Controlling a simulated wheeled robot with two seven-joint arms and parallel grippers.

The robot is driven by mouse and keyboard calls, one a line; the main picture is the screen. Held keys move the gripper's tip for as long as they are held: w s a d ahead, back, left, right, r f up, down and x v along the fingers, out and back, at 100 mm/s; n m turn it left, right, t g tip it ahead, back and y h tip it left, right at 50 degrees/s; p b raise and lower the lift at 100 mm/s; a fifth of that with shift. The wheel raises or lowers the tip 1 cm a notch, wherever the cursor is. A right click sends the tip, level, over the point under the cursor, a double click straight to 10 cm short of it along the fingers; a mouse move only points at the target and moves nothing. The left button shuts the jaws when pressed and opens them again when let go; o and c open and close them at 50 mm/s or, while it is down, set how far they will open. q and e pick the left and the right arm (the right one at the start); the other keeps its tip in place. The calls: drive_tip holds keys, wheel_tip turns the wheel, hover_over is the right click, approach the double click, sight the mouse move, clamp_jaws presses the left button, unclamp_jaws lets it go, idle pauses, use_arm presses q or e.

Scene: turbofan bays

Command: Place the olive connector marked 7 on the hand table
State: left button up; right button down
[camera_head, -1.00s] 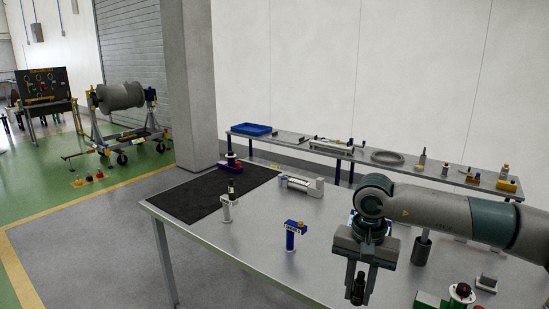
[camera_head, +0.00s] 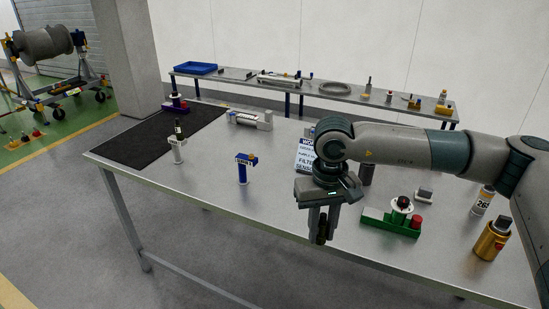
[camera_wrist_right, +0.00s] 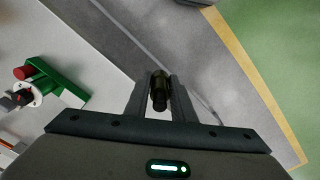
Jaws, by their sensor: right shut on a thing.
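My right gripper (camera_head: 322,238) is shut on a small dark olive connector (camera_head: 321,230), held upright between the fingers at the near edge of the metal table (camera_head: 225,205). In the right wrist view the olive connector (camera_wrist_right: 159,90) sits between the two fingers (camera_wrist_right: 159,95), with the floor behind it. No number can be read on it. My left gripper is not in view.
A dark mat (camera_head: 150,140) covers the table's far left. A blue post (camera_head: 243,170), a green block with a red part (camera_head: 392,222), a gold cylinder (camera_head: 491,238) and a white canister (camera_head: 483,201) stand on the table. A long back bench (camera_head: 230,77) holds a blue tray (camera_head: 196,68).

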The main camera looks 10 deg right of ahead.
drive_tip(key=s+f, duration=1.3)
drive_tip(key=f, duration=0.5)
drive_tip(key=shift+s, duration=0.15)
